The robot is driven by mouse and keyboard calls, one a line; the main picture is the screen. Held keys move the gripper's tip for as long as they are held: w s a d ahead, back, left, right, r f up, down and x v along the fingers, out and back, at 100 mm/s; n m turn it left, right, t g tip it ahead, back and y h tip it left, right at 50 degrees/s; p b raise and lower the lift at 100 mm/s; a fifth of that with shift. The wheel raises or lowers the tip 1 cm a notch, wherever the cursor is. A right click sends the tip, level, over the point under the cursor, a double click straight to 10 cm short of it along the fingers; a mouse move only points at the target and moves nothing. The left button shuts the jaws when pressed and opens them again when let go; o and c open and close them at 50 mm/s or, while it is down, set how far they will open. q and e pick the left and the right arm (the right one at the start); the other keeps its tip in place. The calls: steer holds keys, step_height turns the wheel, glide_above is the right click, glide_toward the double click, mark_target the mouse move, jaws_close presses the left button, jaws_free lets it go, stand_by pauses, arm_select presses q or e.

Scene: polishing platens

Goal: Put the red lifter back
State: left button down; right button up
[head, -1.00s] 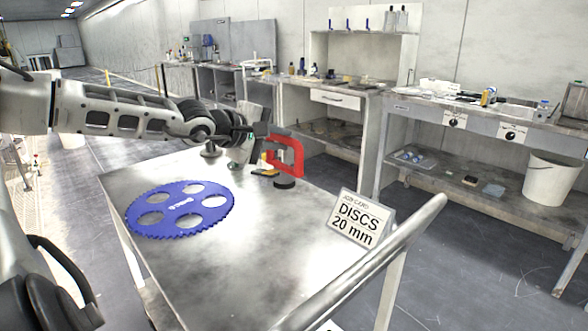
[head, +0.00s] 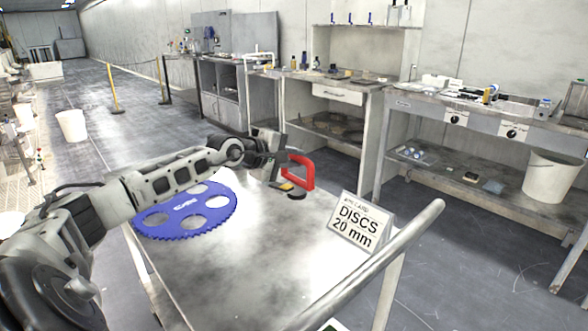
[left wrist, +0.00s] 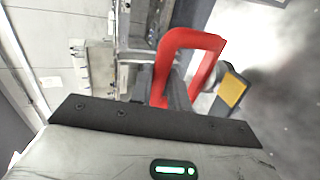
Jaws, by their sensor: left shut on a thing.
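The red lifter (head: 303,170) is a red bracket-shaped handle with a round black pad (head: 296,196) below it. My left gripper (head: 279,168) is shut on its left side, over the far part of the metal table. I cannot tell whether the pad touches the tabletop. A dark piece with a yellow face (head: 285,186) sits beside the pad. In the left wrist view the red handle (left wrist: 190,40) rises between the jaws, and the yellow face (left wrist: 232,90) shows at its right. My right gripper is out of view.
A blue toothed disc (head: 185,223) with large holes lies on the metal table (head: 235,265), partly behind my left arm. A "DISCS 20 mm" card (head: 358,222) stands by the tube rail (head: 370,262) at right. The table's near middle is clear. Workbenches line the back wall.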

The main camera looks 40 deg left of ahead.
mark_target(294, 180)
arm_select(q)
steer(key=shift+w+a+f, duration=0.1)
steer(key=shift+w+a, duration=0.05)
steer(key=shift+w, duration=0.2)
steer(key=f, duration=0.3)
steer(key=shift+w, duration=0.2)
steer(key=shift+f, duration=0.2)
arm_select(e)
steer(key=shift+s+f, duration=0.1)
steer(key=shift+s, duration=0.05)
arm_select(q)
steer(key=shift+f, duration=0.15)
steer(key=c, duration=1.5)
jaws_free()
steer(key=shift+s+f, duration=0.1)
steer(key=shift+f, duration=0.15)
steer(key=shift+o, duration=0.8)
